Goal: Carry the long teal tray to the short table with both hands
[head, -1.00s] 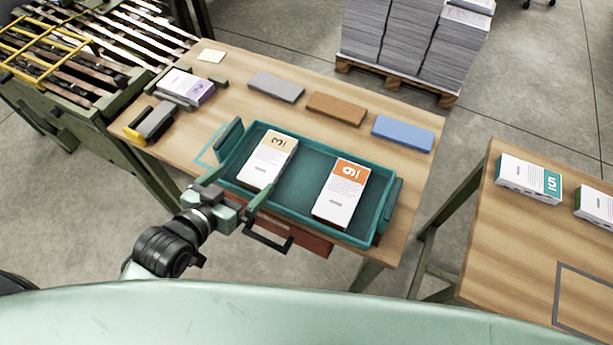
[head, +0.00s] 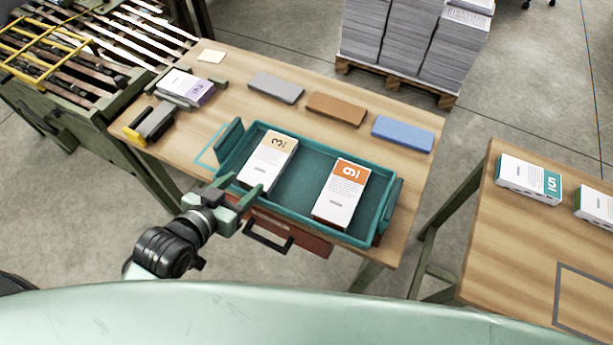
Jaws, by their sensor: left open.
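The long teal tray (head: 310,155) lies on the left wooden table (head: 230,75), with a raised teal handle at each short end, the left one (head: 229,138) and the right one (head: 393,200). Inside it lie a booklet stack marked 3 (head: 267,162) and one marked 9 (head: 340,193), with bare floor between them. My left gripper (head: 241,188) is open at the tray's near left edge, apart from the left handle; I cannot tell whether it touches the tray. My right gripper is out of view. Which table is the short one is not clear.
A second wooden table (head: 500,230) at right bears booklet stacks and a grey outline; a floor gap separates the tables. Grey (head: 276,86), brown (head: 336,108) and blue (head: 403,133) blocks lie behind the tray. A drawer (head: 300,238) with a black handle sits below it.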

